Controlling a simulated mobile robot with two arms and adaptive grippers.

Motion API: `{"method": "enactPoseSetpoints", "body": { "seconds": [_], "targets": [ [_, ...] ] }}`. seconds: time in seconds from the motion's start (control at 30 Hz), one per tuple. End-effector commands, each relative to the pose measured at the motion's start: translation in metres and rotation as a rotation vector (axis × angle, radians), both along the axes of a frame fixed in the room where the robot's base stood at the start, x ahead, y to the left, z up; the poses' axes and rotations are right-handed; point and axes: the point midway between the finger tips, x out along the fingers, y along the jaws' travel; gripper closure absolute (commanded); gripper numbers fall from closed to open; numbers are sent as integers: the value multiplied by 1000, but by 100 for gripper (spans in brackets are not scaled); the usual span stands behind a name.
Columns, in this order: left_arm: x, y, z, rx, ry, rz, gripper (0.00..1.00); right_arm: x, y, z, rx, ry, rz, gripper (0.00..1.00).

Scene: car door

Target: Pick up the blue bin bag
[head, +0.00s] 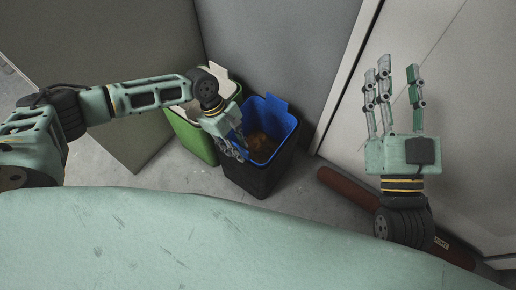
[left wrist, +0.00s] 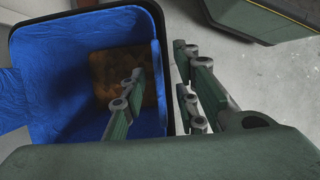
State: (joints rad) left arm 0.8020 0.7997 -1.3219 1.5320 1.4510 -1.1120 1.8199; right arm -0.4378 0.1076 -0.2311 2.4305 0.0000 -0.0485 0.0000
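The blue bin bag (head: 276,112) lines a dark bin (head: 262,181) on the floor, its edge folded over the rim. Something brown (head: 263,147) lies inside it. In the left wrist view the bag (left wrist: 80,28) fills the left half. My left gripper (head: 234,149) is at the bin's left rim, pointing down. In the left wrist view its fingers (left wrist: 160,92) are apart, one over the bag's inside and two outside the wall, with the bag's edge between them. Contact cannot be told. My right gripper (head: 393,95) is open and empty, fingers pointing up, away from the bin.
A green bin (head: 188,134) with a pale liner stands directly left of the dark bin, partly behind my left arm. A grey wall (head: 275,45) is close behind. A dark red cylinder (head: 347,190) lies on the floor at the right. Light floor shows in front of the bins.

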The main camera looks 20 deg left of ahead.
Motion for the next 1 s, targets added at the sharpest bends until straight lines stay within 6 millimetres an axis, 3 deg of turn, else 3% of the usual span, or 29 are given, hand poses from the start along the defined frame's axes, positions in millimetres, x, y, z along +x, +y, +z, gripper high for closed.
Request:
{"method": "enactPoseSetpoints", "body": {
  "seconds": [0.13, 0.47, 1.0],
  "targets": [
    [0, 0, 0, 0, 0, 0, 72, 0, 0, 0, 0, 1, 0, 60],
    [0, 0, 0, 0, 0, 0, 100, 0, 0, 0, -1, 2, 0, 60],
    [0, 0, 0, 0, 0, 1, 100, 0, 0, 0, 0, 3, -1, 60]
  ]
}}
